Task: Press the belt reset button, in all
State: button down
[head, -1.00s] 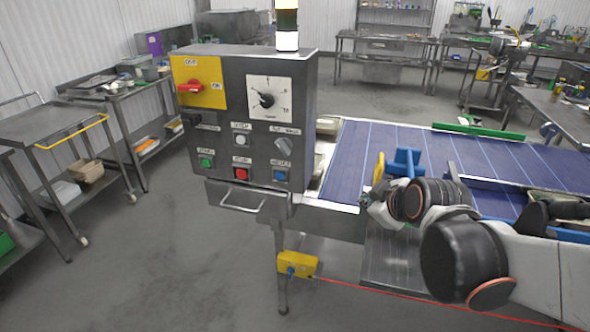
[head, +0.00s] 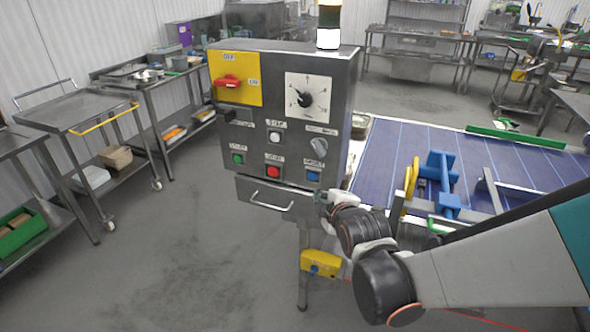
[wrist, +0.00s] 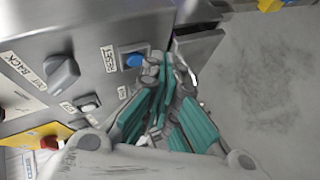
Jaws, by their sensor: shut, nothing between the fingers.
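The blue reset button (head: 312,176) is at the lower right of the grey control box's front face. In the wrist view the same blue button (wrist: 134,61) shows beside a label reading RESET. My gripper (head: 324,197) is at the box's lower right corner, just below and to the right of the blue button. In the wrist view my gripper (wrist: 166,68) has its teal-padded fingers shut and empty, with the tips close to the button. I cannot tell whether they touch the box.
The control box (head: 262,140) also carries a red button (head: 273,171), a green button (head: 238,158), a white button (head: 274,137), a grey knob (head: 318,146), a dial and a red switch. A drawer handle (head: 272,203) sticks out below. The blue conveyor belt (head: 390,160) lies right.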

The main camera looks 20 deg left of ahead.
aim_at(313, 175)
jog(key=s+a+n+y, duration=0.1)
jog(key=s+a, duration=0.5)
jog(key=shift+a+r+n+g, duration=0.25)
jog(key=shift+a+n+g, duration=0.05)
jog(key=shift+a+g, duration=0.1)
jog(key=w, duration=0.9)
jog(key=shift+d, duration=0.35)
jog(key=shift+w, duration=0.25)
dwell(0.4)
jog(key=shift+w+d, duration=0.1)
jog(key=shift+w, duration=0.15)
